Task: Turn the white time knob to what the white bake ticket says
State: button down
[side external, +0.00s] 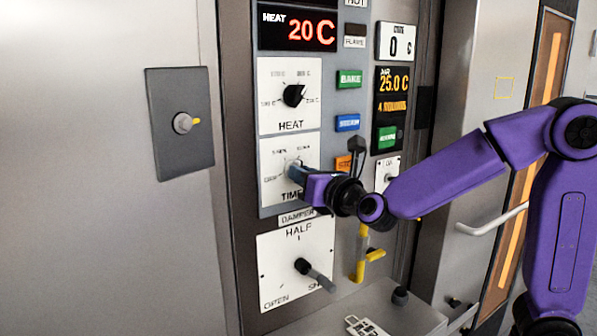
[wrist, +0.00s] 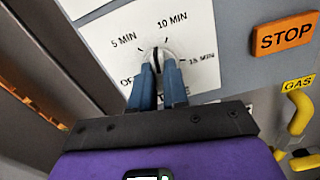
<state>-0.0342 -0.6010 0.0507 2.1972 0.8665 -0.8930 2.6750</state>
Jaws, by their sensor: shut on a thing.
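The white time knob (wrist: 157,57) sits in the middle of the white TIME dial plate (wrist: 95,35), marked OFF, 5 MIN, 10 MIN and 15 MIN. My gripper (wrist: 160,80) is shut on the knob, one blue finger on each side. A dark line on the knob points roughly up, between 5 MIN and 10 MIN; the fingers hide its lower part. In the side view my gripper (side external: 297,172) reaches the TIME plate (side external: 272,155) from the right and covers part of it. I cannot make out a bake ticket with a readable time.
The HEAT dial (side external: 293,95) is above the TIME plate and the damper lever (side external: 315,274) below. Green, blue and orange STOP (wrist: 284,37) buttons stand to the right. A yellow gas handle (wrist: 301,108) sticks out at lower right. A small printed white item (side external: 365,326) lies on the ledge.

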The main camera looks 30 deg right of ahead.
jog(key=shift+f, duration=0.1)
jog(key=m, duration=0.4)
dwell(0.7)
jog(key=c, duration=1)
grip_release()
jog(key=shift+m, duration=0.3)
jog(key=s, duration=0.7)
